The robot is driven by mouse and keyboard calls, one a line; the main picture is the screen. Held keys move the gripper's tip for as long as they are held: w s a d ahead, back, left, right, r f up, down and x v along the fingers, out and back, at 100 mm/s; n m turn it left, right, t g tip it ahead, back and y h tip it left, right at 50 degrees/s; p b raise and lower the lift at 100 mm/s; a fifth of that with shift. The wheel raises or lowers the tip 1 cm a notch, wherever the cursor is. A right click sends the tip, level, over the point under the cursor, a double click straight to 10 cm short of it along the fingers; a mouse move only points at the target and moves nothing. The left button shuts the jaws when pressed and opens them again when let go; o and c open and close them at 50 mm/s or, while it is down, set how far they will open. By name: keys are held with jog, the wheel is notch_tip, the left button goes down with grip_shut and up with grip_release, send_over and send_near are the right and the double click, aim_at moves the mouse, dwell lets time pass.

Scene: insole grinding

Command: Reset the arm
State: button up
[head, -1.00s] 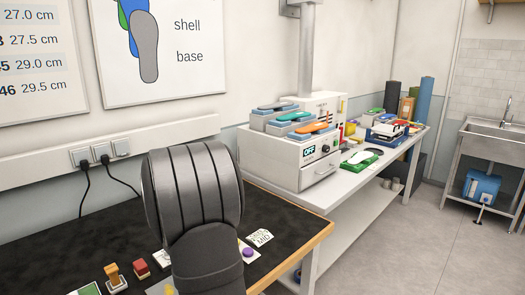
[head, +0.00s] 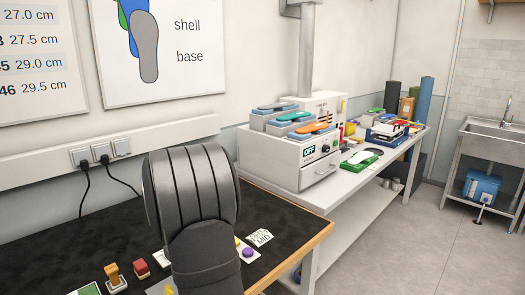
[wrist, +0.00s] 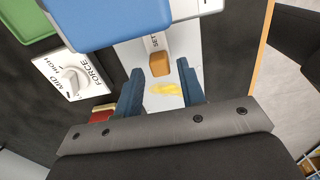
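My gripper (wrist: 160,82) shows in the wrist view with its two dark blue fingers apart and nothing held between them. Between and beyond the fingers are a brown-orange block (wrist: 159,65) and a yellow patch (wrist: 166,88) on a pale panel (wrist: 188,53). I cannot tell how far below the fingertips these are. In the head view my gripper is not visible; my grey arm link stands in front of the dark bench (head: 100,235) and hides part of it.
A white FORCE dial (wrist: 74,77) lies left of the fingers. A blue object (wrist: 110,18) and a green one (wrist: 25,18) are at the wrist view's top. The bench holds small stamps (head: 115,277). A white oven-like machine (head: 290,160) marked OFF stands behind right.

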notch_tip(320, 180, down, 3)
jog(key=shift+r, duration=0.15)
jog(key=shift+s+a, duration=0.1)
jog(key=shift+s, duration=0.05)
jog(key=shift+r, duration=0.1)
notch_tip(320, 180, up, 7)
jog(key=shift+f, duration=0.15)
notch_tip(320, 180, down, 7)
jog(key=shift+f, duration=0.1)
jog(key=s+a, duration=0.4)
jog(key=s+a+r, duration=0.1)
jog(key=s+a, duration=0.1)
jog(key=shift+r, duration=0.4)
jog(key=shift+o, duration=0.4)
